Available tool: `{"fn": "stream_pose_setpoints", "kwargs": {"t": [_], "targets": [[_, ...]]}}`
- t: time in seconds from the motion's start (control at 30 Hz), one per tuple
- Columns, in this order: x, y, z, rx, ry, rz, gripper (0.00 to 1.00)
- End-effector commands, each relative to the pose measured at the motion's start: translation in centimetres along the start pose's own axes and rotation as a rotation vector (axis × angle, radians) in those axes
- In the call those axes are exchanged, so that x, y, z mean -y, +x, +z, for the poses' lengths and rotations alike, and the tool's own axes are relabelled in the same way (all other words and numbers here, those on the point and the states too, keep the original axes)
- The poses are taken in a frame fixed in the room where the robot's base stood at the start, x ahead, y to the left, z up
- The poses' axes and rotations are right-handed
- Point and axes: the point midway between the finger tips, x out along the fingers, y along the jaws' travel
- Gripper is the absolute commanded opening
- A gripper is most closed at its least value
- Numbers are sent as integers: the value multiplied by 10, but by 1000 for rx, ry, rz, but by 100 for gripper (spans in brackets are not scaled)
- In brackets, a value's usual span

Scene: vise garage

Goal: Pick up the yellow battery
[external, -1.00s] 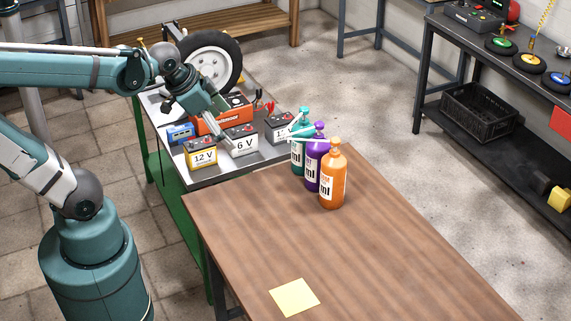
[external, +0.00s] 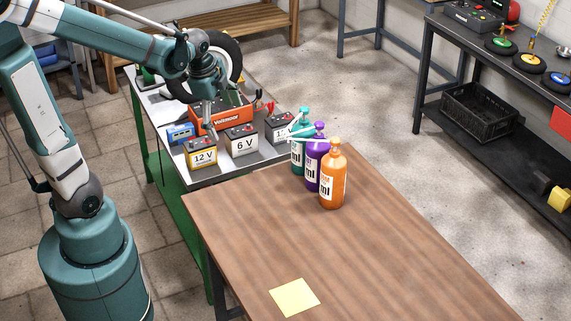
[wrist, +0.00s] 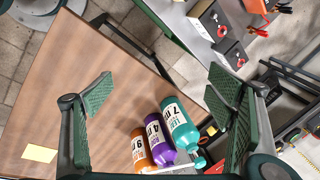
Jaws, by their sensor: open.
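The yellow battery (external: 201,154) is the "12 V" block with a yellow-edged front and dark top. It stands upright near the front left of the metal-topped bench (external: 222,176) in the external view. I cannot pick out the yellow battery in the wrist view.
A third battery (external: 281,128), an orange Voltmaster box (external: 225,118), a blue device (external: 180,133) and a wheel (external: 230,48) crowd the bench. Teal, purple (external: 316,160) and orange bottles stand on the wooden table (external: 350,240). Most of that table is clear.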

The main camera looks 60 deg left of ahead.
Motion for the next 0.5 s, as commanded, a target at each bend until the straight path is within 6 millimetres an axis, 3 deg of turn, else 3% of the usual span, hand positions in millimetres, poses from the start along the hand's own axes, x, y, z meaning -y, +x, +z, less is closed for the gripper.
{"fn": "stream_pose_setpoints", "kwargs": {"t": [0.5], "targets": [[41,65,68,47,312,119,81]]}}
